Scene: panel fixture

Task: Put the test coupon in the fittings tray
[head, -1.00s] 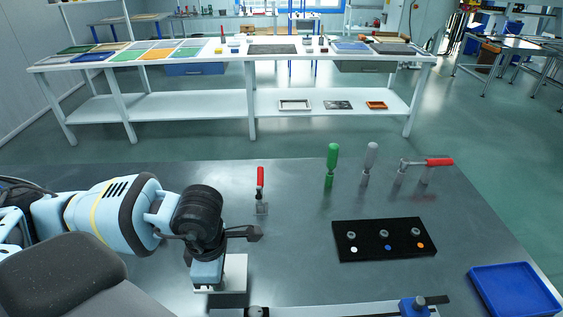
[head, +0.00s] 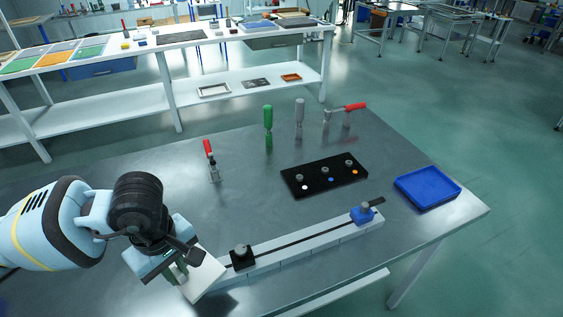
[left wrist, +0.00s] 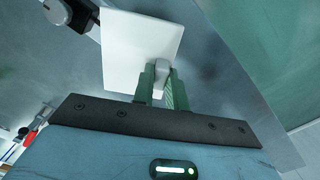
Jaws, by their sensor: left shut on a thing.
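The test coupon, a flat white plate (head: 206,276), is at the lower left of the head view. It also shows in the left wrist view (left wrist: 138,42), with a small pale grip piece on it between my green fingers. My left gripper (head: 178,273) is shut on the coupon; its fingers show clearly in the left wrist view (left wrist: 163,86). The coupon is close to the near end of the long rail; I cannot tell whether they touch. The blue tray (head: 427,187), apparently the fittings tray, is empty at the table's right side. My right gripper is not in view.
A pale rail (head: 300,243) with a black block (head: 242,257) and a blue clamp (head: 362,214) lies between coupon and tray. Behind it are a black fixture board (head: 324,177), a red-handled clamp (head: 211,162) and upright green (head: 268,127) and grey (head: 299,118) handles.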

